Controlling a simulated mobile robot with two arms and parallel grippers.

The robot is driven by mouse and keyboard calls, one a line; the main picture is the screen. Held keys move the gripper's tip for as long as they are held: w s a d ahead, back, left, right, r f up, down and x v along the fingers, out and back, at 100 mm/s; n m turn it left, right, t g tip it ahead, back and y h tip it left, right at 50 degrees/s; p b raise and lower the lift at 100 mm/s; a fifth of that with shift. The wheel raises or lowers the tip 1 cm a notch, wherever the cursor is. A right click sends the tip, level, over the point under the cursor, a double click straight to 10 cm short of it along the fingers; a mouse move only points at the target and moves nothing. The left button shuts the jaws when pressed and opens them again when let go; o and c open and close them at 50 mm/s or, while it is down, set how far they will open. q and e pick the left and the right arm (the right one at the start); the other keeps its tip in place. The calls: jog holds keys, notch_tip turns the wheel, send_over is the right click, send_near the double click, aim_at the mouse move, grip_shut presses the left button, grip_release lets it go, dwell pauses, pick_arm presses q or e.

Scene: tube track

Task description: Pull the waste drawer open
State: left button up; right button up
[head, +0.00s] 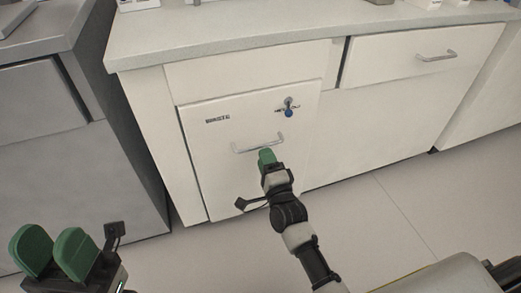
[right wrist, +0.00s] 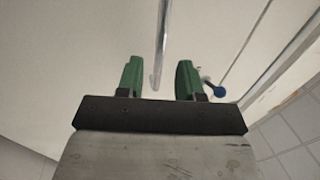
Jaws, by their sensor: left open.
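The waste drawer (head: 222,150) is a white front with a dark "WASTE" label, and it looks shut in its cabinet. Its metal bar handle (head: 241,150) is across the middle. My right gripper (head: 266,157) is at the handle's right part. In the right wrist view its two green fingers (right wrist: 160,80) stand apart with the handle bar (right wrist: 162,42) between them, with space on each side. A small latch with a blue knob (head: 289,113) is on the drawer's upper right; the knob also shows in the right wrist view (right wrist: 217,92). My left gripper (head: 53,254) is open and empty, far from the drawer.
A pale countertop (head: 250,34) runs above the cabinet. Another white drawer (head: 400,60) with a metal handle is to the right. A grey cabinet (head: 75,170) stands at the left. The pale floor (head: 365,215) before the cabinet is clear apart from my arms.

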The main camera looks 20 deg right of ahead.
aim_at(261, 147)
jog(key=shift+w+r+b, duration=0.25)
jog(key=shift+w+b, duration=0.05)
jog(key=shift+w, duration=0.85)
jog(key=shift+w+r+b, duration=0.2)
jog(key=shift+w+b, duration=0.05)
jog(key=shift+w, duration=0.85)
grip_shut()
